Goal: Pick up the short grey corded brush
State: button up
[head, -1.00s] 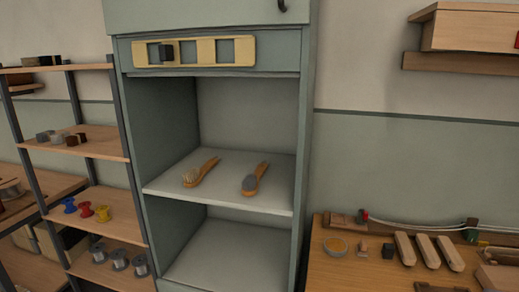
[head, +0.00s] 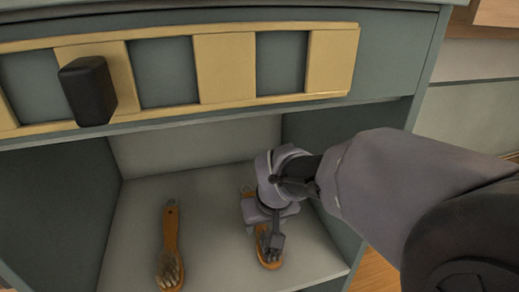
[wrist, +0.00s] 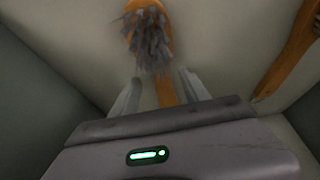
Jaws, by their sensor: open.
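A brush with grey bristles and an orange wooden back (head: 270,264) lies bristles up on the cabinet shelf (head: 215,235), partly hidden by my gripper. A pale loop, perhaps its cord, shows at its far end. In the wrist view its bristle head (wrist: 148,40) is beyond the fingertips, and its handle runs back between the fingers. My gripper (head: 268,243) is open over this brush; it also shows in the wrist view (wrist: 160,80), where no contact can be made out. A second wooden brush (head: 170,240) lies to the left, its handle at the right edge of the wrist view (wrist: 292,50).
The cabinet's side walls (head: 70,215) and the slotted yellow strip (head: 225,68) above bound the shelf opening. A black block (head: 88,90) sits on that strip. The shelf is bare between the two brushes.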

jog(key=shift+w+a+f, duration=0.15)
jog(key=shift+w+f, duration=0.1)
jog(key=shift+f, duration=0.35)
jog(key=shift+s+r, duration=0.1)
grip_shut()
jog(key=shift+r, duration=0.15)
jog(key=shift+r, duration=0.35)
jog(key=p+v, duration=0.1)
jog(key=v, duration=0.2)
jog(key=shift+w+p, duration=0.25)
jog(key=shift+p, duration=0.1)
jog(key=s+d, duration=0.3)
jog(key=s+d+p, duration=0.1)
jog(key=s+d, duration=0.3)
jog(key=s+d+r, duration=0.1)
jog(key=s+d, duration=0.2)
jog(key=d, duration=0.1)
jog(key=shift+s+r, duration=0.1)
jog(key=shift+s, duration=0.15)
